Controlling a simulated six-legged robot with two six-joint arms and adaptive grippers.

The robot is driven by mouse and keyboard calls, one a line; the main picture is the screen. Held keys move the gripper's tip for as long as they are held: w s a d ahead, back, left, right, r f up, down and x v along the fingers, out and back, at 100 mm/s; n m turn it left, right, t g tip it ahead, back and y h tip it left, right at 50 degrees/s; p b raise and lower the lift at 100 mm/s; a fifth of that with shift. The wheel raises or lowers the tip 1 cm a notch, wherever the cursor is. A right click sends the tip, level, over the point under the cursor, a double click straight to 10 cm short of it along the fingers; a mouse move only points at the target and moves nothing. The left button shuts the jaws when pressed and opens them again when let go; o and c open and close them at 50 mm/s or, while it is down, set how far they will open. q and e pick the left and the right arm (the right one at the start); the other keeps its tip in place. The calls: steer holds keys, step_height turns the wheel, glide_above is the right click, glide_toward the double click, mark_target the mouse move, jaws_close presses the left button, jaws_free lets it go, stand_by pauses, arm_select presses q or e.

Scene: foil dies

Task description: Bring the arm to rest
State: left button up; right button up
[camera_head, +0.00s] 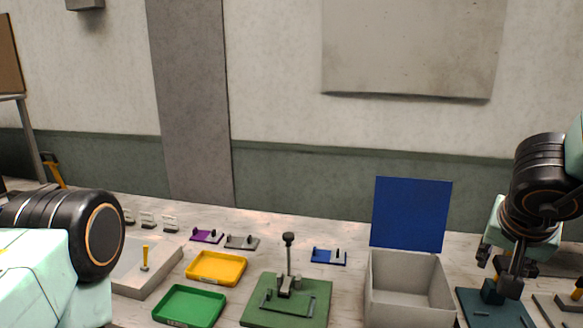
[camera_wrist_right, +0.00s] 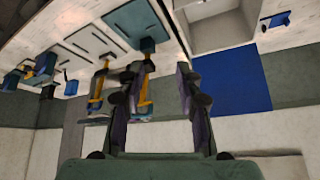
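My right arm comes in from the right in the head view. Its gripper (camera_head: 500,268) points down above a dark teal fixture (camera_head: 494,312) beside the grey box. The teal fixture (camera_wrist_right: 134,20) and yellow-handled parts (camera_wrist_right: 146,88) show past the left finger there. My left arm reaches in at the lower left of the head view, with only a black joint and pale green links showing. Its gripper is outside the frame.
A grey box (camera_head: 408,293) with a raised blue lid (camera_head: 411,214) stands left of my right gripper. A green press (camera_head: 303,313), yellow tray (camera_head: 216,268), green tray (camera_head: 190,306) and small blue die (camera_head: 329,257) lie further left. Bare table shows between them.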

steer(key=s+a+f+n+b, duration=0.1)
steer(key=f+b, duration=0.2)
steer(key=f, duration=0.7)
steer(key=s+a+f+n+t+b, duration=0.1)
steer(key=a+f+b, duration=0.15)
steer(key=f, duration=0.65)
steer(key=s+a+f+n+b, duration=0.15)
steer(key=f+b, duration=0.25)
steer(key=f, duration=0.6)
steer(key=s+a+f+n+g+y+b, duration=0.2)
steer(key=s+a+f+g+b, duration=0.1)
steer(key=s+f, duration=0.9)
steer(key=s+a+f+n+g+y+b, duration=0.1)
steer(key=s+f+b, duration=0.5)
steer(key=s+f, duration=0.6)
steer(key=shift+s+a+f+n+g+y, duration=0.15)
steer(key=shift+a+f+n+g+y, duration=0.4)
steer(key=shift+a+g, duration=0.55)
